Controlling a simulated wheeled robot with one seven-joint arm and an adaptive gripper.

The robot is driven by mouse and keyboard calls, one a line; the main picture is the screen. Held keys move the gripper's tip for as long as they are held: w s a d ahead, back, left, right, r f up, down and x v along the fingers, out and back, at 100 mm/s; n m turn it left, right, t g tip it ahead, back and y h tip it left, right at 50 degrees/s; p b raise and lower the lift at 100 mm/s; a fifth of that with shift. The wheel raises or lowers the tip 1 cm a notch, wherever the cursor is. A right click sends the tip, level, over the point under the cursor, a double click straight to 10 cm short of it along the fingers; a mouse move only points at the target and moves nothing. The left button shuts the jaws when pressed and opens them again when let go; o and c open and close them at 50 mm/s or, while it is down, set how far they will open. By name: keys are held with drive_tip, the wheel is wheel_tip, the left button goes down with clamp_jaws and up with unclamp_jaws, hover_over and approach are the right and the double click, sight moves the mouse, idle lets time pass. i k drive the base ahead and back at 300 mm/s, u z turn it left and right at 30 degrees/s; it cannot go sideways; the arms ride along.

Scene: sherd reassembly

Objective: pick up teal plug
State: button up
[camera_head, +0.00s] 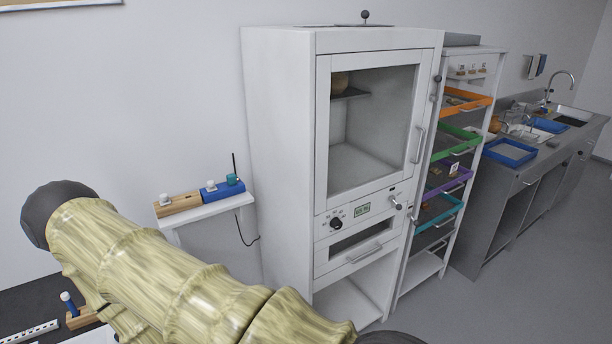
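A small teal plug (232,179) sits at the right end of a blue block (222,190) on a small white shelf-table (208,212). A white plug (211,186) stands to its left on the same block. A thin dark rod rises just behind the teal plug. My arm, in a yellowish sleeve, crosses the lower left foreground, in front of and below the table in the picture. My gripper is not seen, so its distance from the plug cannot be told.
A wooden block (179,205) with a white knob is left of the blue block. A tall white cabinet (275,150) stands close to the right. A dark cord (243,237) hangs beside the table. Coloured trays and a steel sink counter (520,185) are farther right.

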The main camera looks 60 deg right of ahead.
sight(231, 178)
drive_tip(key=z, duration=1)
drive_tip(key=i, duration=0.2)
